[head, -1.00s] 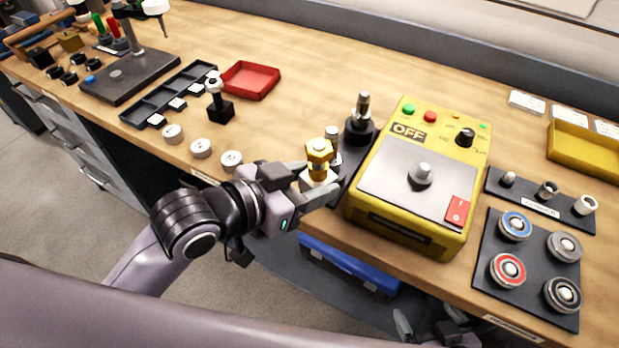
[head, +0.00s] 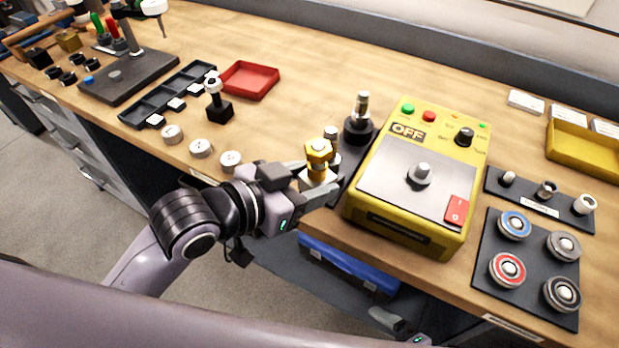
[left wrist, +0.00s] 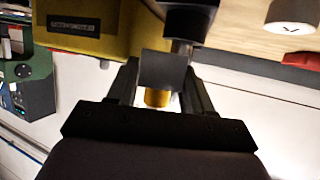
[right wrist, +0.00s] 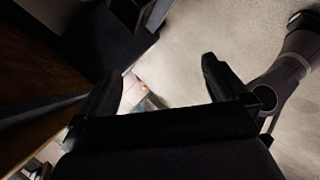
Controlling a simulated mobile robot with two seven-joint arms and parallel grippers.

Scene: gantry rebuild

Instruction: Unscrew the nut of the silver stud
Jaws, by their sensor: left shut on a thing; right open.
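My left gripper (head: 318,184) is at the bench's front edge, left of the yellow box. It is shut on a pale block (left wrist: 163,70) under a brass stud with a brass nut (head: 318,150). In the left wrist view a brass end (left wrist: 157,98) shows at this block. A silver stud (head: 331,133) stands just behind the brass one, its lower part hidden. Another silver stud (head: 362,104) stands upright on a round black base, apart from the gripper. I cannot tell which silver stud carries the nut. My right gripper (right wrist: 165,80) is open and empty, below the bench edge.
The yellow box (head: 415,170) marked OFF stands close on the right. Round pale discs (head: 201,148), a red tray (head: 250,80) and a black compartment tray (head: 135,117) lie left. A black plate with ringed pieces (head: 535,250) lies right. A blue case (head: 345,268) sits below.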

